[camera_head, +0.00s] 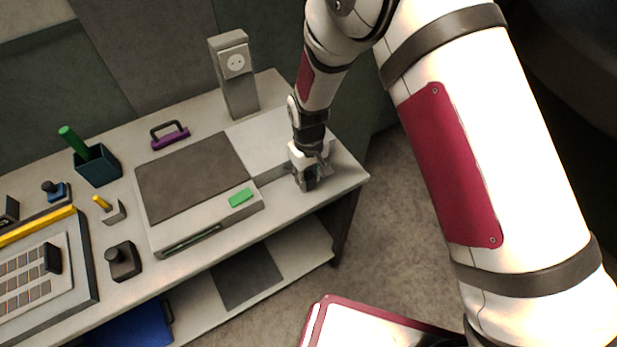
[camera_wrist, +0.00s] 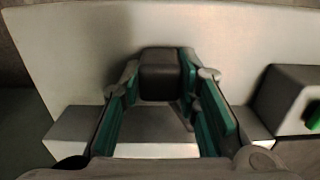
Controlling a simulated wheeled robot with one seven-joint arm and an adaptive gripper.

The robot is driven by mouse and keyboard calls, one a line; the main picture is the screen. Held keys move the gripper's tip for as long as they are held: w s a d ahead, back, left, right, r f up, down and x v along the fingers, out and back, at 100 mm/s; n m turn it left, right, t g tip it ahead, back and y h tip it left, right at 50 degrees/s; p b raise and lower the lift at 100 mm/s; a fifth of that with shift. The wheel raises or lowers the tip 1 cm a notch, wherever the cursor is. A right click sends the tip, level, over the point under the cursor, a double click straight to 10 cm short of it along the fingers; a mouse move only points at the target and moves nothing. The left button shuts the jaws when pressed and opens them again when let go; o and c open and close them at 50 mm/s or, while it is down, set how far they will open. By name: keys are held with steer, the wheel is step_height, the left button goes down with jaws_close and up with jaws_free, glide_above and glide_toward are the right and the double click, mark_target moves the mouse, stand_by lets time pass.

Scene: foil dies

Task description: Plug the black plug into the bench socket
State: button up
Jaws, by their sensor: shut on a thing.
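The bench socket (camera_head: 235,63) is a round white outlet with two holes, on the upper front of a grey post (camera_head: 240,95) at the back of the bench. My gripper (camera_head: 309,181) is low over the bench's right end, in front of and to the right of the socket, well apart from it. In the wrist view my gripper (camera_wrist: 160,88) has its green-padded fingers shut on the black plug (camera_wrist: 160,72), a dark rounded block between the fingertips. The plug's prongs are hidden. In the head view the fingers largely cover the plug.
A grey machine with a dark top (camera_head: 195,178) and a green patch (camera_head: 241,197) stands left of my gripper. The bench top between gripper and post looks clear.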

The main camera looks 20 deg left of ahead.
steer(key=shift+r, duration=0.75)
steer(key=shift+s+a+r+b, duration=0.2)
steer(key=shift+s+r+b, duration=0.25)
steer(key=shift+s+r, duration=0.25)
steer(key=s+a+r+b, duration=0.1)
steer(key=s+a, duration=0.3)
steer(key=s, duration=1)
steer(key=shift+r, duration=0.25)
